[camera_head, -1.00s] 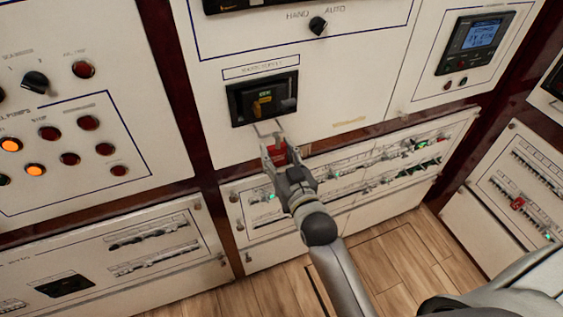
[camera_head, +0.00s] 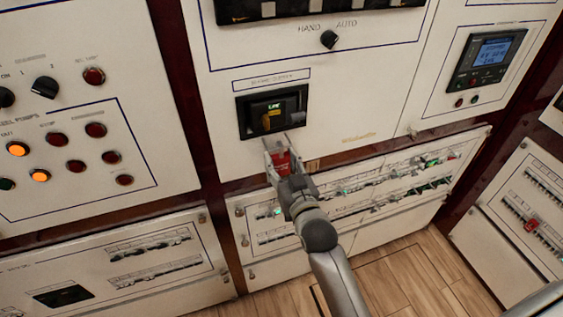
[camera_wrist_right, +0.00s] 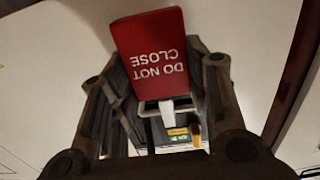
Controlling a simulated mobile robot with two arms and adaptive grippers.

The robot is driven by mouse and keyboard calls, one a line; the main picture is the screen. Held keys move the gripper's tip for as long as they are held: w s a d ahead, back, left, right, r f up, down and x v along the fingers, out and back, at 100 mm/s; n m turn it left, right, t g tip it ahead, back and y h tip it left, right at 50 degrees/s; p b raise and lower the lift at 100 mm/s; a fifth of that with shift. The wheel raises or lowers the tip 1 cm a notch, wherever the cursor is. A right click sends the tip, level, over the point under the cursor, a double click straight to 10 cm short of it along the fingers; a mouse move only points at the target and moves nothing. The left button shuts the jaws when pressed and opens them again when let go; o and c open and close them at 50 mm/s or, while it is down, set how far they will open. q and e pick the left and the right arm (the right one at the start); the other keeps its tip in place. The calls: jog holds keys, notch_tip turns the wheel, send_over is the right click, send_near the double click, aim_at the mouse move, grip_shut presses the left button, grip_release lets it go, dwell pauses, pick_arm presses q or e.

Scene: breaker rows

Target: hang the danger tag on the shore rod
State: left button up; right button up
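The danger tag (camera_wrist_right: 148,45) is a red plate reading "DO NOT CLOSE", upside down in the wrist view. My right gripper (camera_head: 282,160) has its fingers at both sides of the tag and holds it up in front of the panel, just below the shore supply breaker (camera_head: 272,112). A thin pale loop (camera_head: 290,140) stands out from the tag's top toward the breaker. In the wrist view a short white piece (camera_wrist_right: 168,108) shows at the loop; I cannot tell whether it is the shore rod or whether the loop is around it. My left gripper is not in view.
A black selector knob (camera_head: 329,39) sits above the breaker. Breaker rows (camera_head: 350,195) lie below and right of my right gripper. Lamps and buttons (camera_head: 95,130) fill the left panel. A display unit (camera_head: 487,57) is at the upper right. The wooden floor (camera_head: 400,275) is clear.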

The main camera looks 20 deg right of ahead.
jog(key=o, duration=0.5)
jog(key=s, duration=1.2)
jog(key=s+a+f+n+g, duration=0.1)
jog(key=s+f+g, duration=0.2)
jog(key=f, duration=0.9)
jog(key=s+a+f+g+y, duration=0.1)
jog(key=s+f+g, duration=0.25)
jog(key=f, duration=0.95)
jog(key=s+f+n+g, duration=0.1)
jog(key=s+f+g, duration=0.25)
jog(key=f, duration=0.85)
jog(key=s+d+f+g, duration=0.2)
jog(key=s+f, duration=0.4)
jog(key=s, duration=0.3)
jog(key=s+d+f+g+h, duration=0.1)
jog(key=s+d+f+g, duration=0.1)
jog(key=s+f, duration=0.4)
jog(key=s+d+f+g, duration=0.3)
jog(key=s+f, duration=0.4)
jog(key=s, duration=0.6)
jog(key=shift+d+h, duration=0.3)
jog(key=shift+d, duration=0.4)
